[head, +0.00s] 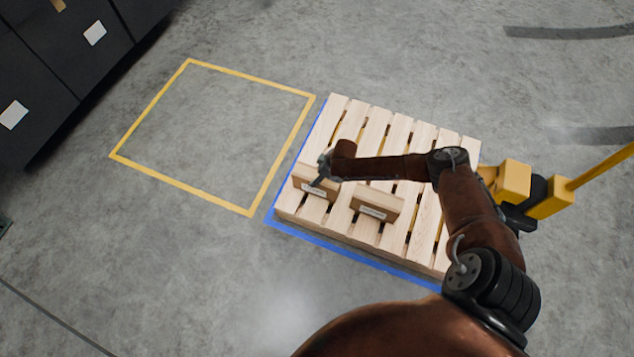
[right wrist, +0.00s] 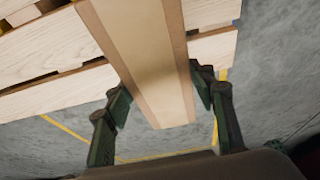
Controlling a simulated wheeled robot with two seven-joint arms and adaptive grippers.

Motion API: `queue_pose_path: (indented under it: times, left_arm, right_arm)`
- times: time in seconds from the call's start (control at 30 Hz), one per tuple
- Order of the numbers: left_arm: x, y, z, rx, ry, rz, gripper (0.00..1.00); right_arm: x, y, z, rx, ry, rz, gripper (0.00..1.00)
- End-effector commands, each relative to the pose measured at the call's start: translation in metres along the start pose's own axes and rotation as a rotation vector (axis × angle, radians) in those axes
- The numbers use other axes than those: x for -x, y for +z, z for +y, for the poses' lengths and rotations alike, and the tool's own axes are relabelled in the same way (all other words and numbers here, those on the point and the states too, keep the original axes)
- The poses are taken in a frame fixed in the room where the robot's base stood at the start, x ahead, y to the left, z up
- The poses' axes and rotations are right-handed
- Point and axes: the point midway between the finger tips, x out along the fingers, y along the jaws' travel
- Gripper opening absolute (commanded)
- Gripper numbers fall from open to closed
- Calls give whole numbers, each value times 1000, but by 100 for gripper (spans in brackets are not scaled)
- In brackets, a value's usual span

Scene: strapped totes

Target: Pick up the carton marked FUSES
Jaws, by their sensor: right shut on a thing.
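Two small brown cartons with white labels are at the near-left part of the wooden pallet. The labels are too small to read, so I cannot tell which is marked FUSES. My right gripper (head: 321,172) is shut on the left carton (head: 303,181), near the pallet's left corner. In the right wrist view the fingers (right wrist: 162,105) stand on both sides of this carton (right wrist: 150,50), whose top has a pale strip between browner edges. The other carton (head: 377,203) stands to the right, apart from the gripper. My left gripper is not in view.
The pallet (head: 426,220) lies inside a blue floor outline. An empty yellow-outlined square (head: 150,112) is to its left. A yellow pallet jack (head: 548,197) stands at the right. Dark cabinets (head: 60,50) fill the upper left. The floor between is clear.

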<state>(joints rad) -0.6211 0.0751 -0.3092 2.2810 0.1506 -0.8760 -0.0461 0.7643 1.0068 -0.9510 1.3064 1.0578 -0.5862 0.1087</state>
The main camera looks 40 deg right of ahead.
Motion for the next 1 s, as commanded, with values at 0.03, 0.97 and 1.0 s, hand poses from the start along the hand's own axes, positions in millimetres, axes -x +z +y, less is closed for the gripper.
queue_pose_path:
  times: [0.03,0.97,1.0]
  left_arm:
    - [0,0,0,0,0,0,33]
    - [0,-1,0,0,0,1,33]
    - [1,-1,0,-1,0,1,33]
  right_arm:
    - [0,0,0,0,0,0,41]
    - [1,-2,2,1,2,4,0]
    - [2,-2,2,1,3,4,0]
